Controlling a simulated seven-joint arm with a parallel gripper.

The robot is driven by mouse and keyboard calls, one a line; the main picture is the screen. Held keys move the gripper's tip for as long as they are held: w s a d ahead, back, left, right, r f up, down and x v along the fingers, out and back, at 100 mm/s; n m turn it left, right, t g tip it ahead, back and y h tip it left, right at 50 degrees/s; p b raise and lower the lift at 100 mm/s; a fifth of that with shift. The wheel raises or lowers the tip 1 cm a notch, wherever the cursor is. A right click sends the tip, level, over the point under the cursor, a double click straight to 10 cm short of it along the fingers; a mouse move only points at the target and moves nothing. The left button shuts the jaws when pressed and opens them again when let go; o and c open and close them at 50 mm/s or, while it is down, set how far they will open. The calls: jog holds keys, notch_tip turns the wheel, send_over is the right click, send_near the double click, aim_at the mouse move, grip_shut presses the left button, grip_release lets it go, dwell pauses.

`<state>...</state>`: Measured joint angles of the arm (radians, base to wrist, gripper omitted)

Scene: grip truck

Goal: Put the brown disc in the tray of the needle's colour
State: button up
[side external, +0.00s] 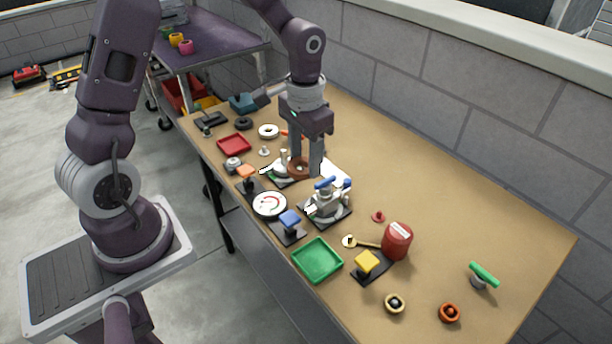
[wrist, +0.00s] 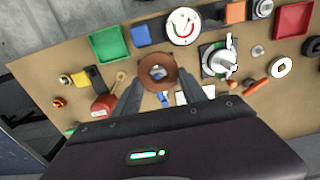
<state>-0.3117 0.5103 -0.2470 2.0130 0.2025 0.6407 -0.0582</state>
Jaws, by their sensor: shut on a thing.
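My gripper (side external: 306,168) is shut on the brown disc (side external: 298,168), a ring with a central hole. In the wrist view the disc (wrist: 158,66) sits between the two fingertips, apparently above the table, between two valve fixtures. The red tray (side external: 234,144) is at the far left of the table and looks empty; it also shows in the wrist view (wrist: 292,20). The green tray (side external: 317,261) is at the near edge, empty, also in the wrist view (wrist: 109,44). The round white gauge (side external: 270,205) carries red and green marks (wrist: 182,25); its needle is too small to read.
A valve fixture with blue handles (side external: 326,202) stands close by the gripper. Blue (side external: 290,222), yellow (side external: 367,262) and orange (side external: 246,172) blocks on dark bases line the near side.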

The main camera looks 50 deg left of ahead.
jog(key=w+a+n, duration=0.1)
jog(key=a+n, duration=0.1)
jog(key=a, duration=0.3)
jog(key=w+a+f+n, duration=0.1)
jog(key=a+n, duration=0.1)
jog(key=a, duration=0.3)
jog(key=w+a+n, duration=0.2)
jog(key=a, duration=0.4)
jog(key=shift+f+n, duration=0.15)
jog(key=shift+n, duration=0.25)
jog(key=s+a+n, duration=0.1)
jog(key=a+n, duration=0.2)
jog(key=a, duration=0.7)
jog(key=n, duration=0.4)
send_over(233, 144)
notch_tip(233, 144, down, 11)
jog(key=shift+d+f, duration=0.1)
jog(key=shift+f, duration=0.1)
jog(key=shift+f, duration=0.1)
jog(key=shift+f, duration=0.45)
